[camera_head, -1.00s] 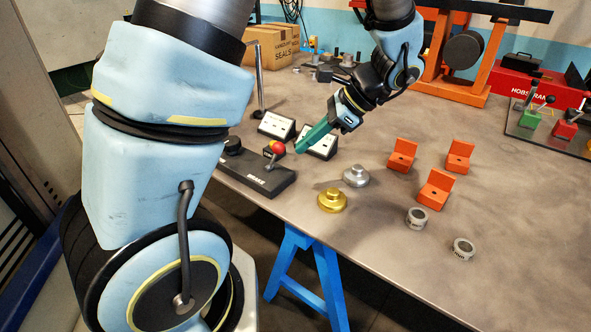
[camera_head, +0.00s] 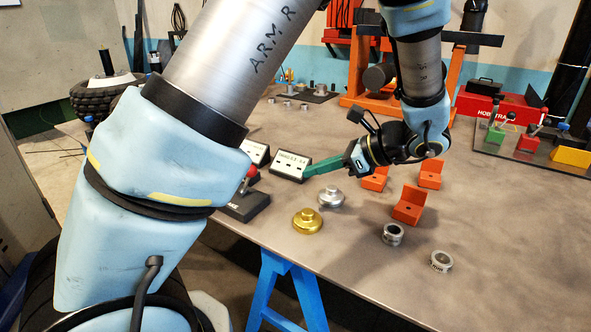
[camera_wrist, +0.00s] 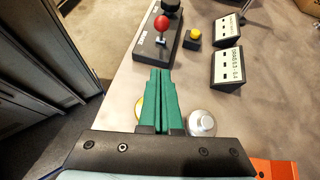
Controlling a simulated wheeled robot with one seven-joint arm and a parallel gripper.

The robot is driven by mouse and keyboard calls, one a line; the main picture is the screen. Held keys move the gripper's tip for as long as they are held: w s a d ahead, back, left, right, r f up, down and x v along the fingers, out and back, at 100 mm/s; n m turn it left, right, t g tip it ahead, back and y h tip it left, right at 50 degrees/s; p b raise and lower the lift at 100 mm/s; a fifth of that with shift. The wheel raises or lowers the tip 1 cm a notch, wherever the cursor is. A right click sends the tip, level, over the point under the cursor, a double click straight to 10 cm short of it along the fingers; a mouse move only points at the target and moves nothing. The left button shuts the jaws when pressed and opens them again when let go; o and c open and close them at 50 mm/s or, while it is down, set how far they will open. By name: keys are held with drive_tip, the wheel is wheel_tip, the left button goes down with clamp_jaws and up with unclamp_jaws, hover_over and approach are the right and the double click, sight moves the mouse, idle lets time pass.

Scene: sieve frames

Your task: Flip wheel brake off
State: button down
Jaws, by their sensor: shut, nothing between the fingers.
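A lever with a red knob (camera_head: 252,172) stands on a dark base (camera_head: 246,207) at the table's left edge, partly hidden by my arm. A black-tyred wheel (camera_head: 100,100) stands at the back left. My gripper (camera_head: 308,172) has green fingers, shut and empty, right of the lever and apart from it. The fingers (camera_wrist: 161,74) point towards the base in the wrist view.
A gold knobbed piece (camera_head: 308,222) and a silver one (camera_head: 331,197) stand near the gripper. Sloped label boxes (camera_head: 290,164) are behind. Orange brackets (camera_head: 408,206) and grey rings (camera_head: 392,235) lie right. Colored levers (camera_head: 527,142) stand far right. The front right tabletop is clear.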

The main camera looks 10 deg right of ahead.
drive_tip(key=p, duration=0.1)
approach(247, 181)
wheel_tip(247, 181, down, 2)
drive_tip(key=d, duration=0.2)
drive_tip(key=shift+w+a+r+p, duration=0.1)
drive_tip(key=shift+w+a+p, duration=0.35)
drive_tip(key=shift+a, duration=0.5)
drive_tip(key=shift+w+a+r+p, duration=0.1)
drive_tip(key=shift+w+a+p, duration=0.3)
drive_tip(key=shift+a, duration=0.5)
drive_tip(key=shift+w, duration=0.1)
